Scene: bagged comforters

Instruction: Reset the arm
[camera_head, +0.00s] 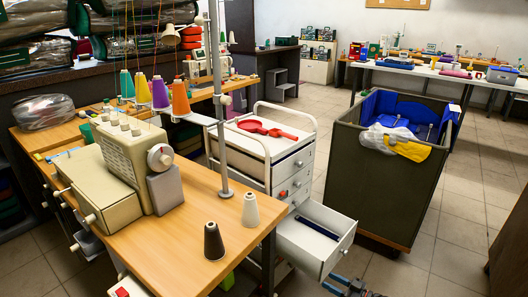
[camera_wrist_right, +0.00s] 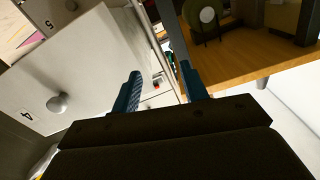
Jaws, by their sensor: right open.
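My right gripper (camera_head: 347,287) shows at the bottom edge of the head view, partly cut off, low in front of the open drawer of the white cabinet. In the right wrist view my right gripper (camera_wrist_right: 157,78) has its two blue fingers apart, with nothing held between them. Beyond the fingers are pale drawer fronts with round knobs and a wooden surface. My left gripper is not seen in either view.
The white drawer cabinet (camera_head: 262,150) has a drawer (camera_head: 316,237) pulled out. A sewing table (camera_head: 180,232) with a machine (camera_head: 125,165) stands left. A dark bin (camera_head: 372,190) with blue cloth stands right. Tiled floor (camera_head: 455,255) is clear at lower right.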

